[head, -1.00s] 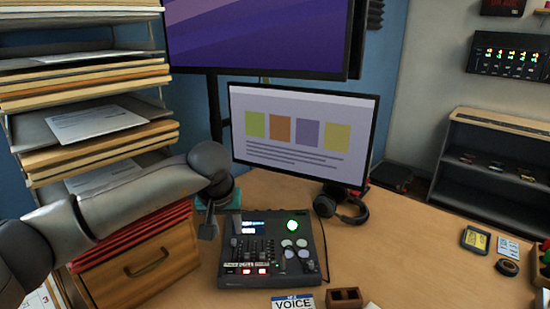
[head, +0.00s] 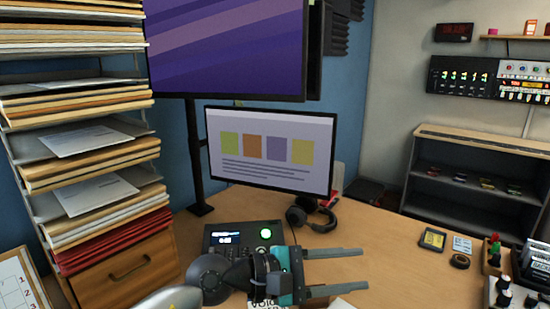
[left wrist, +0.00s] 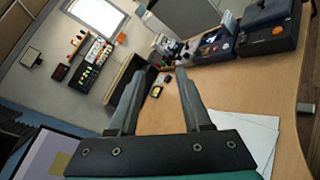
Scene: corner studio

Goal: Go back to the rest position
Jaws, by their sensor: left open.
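My left gripper (head: 352,270) reaches in from the bottom of the head view, its two grey fingers pointing right and spread apart. It is above the desk, in front of the audio console (head: 222,238), and hides much of it. In the left wrist view the same fingers (left wrist: 160,85) are apart with nothing between them. My right gripper is not in view.
The desk (head: 390,245) has clear room right of the gripper. Headphones (head: 312,217) lie below the monitor (head: 270,150). A tall paper rack (head: 85,140) stands at left. Small devices (head: 500,290) sit at the right edge.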

